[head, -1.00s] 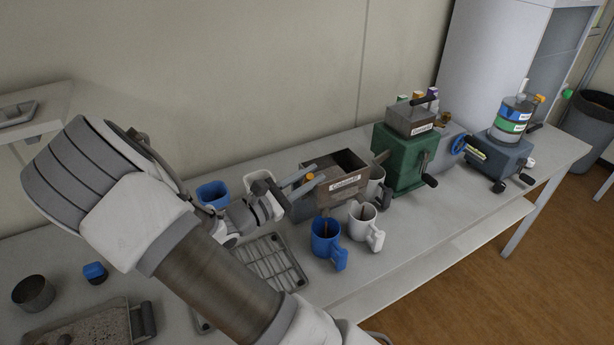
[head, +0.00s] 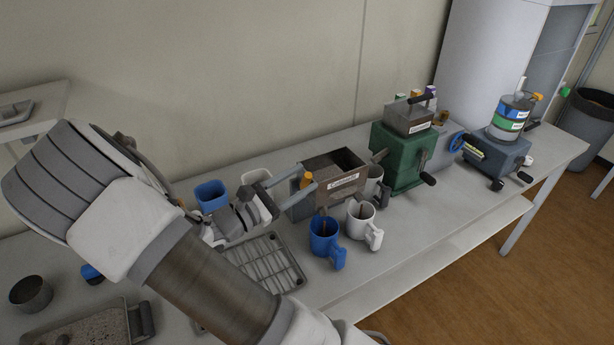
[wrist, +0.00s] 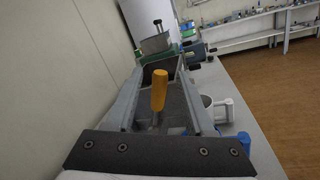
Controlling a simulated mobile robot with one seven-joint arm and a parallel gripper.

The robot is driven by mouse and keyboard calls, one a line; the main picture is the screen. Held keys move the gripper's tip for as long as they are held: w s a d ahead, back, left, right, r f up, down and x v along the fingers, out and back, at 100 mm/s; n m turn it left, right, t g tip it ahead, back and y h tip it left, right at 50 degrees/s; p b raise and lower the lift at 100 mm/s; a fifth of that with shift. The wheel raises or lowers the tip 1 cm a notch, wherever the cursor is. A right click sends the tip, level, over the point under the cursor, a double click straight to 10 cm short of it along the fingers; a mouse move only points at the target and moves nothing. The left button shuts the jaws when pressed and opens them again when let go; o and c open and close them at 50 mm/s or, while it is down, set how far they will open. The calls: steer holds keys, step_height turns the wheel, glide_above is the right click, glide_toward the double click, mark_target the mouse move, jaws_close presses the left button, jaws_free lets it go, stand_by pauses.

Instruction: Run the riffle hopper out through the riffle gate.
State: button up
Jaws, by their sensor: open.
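The riffle hopper (head: 346,164) is an open-topped, dark metal box with a label, on the bench in the head view. I cannot tell how much it holds. An orange upright handle (head: 307,180), seemingly the riffle gate's, stands at its left side. In the wrist view the handle (wrist: 158,92) stands upright between my two fingers. My gripper (head: 302,178) is open around the handle, with visible gaps at both sides. A blue mug (head: 323,238) and a white mug (head: 361,220) stand in front of the hopper, with brown showing inside.
A green cranked machine (head: 403,155) stands right of the hopper. A grey machine with a stacked canister (head: 496,158) is farther right. A wire rack (head: 268,262), blue pot (head: 211,195) and white pot (head: 255,178) lie near my gripper. The bench's front right is clear.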

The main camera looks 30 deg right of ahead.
steer(key=b+v, duration=0.1)
steer(key=v, duration=1.4)
steer(key=shift+c, duration=0.2)
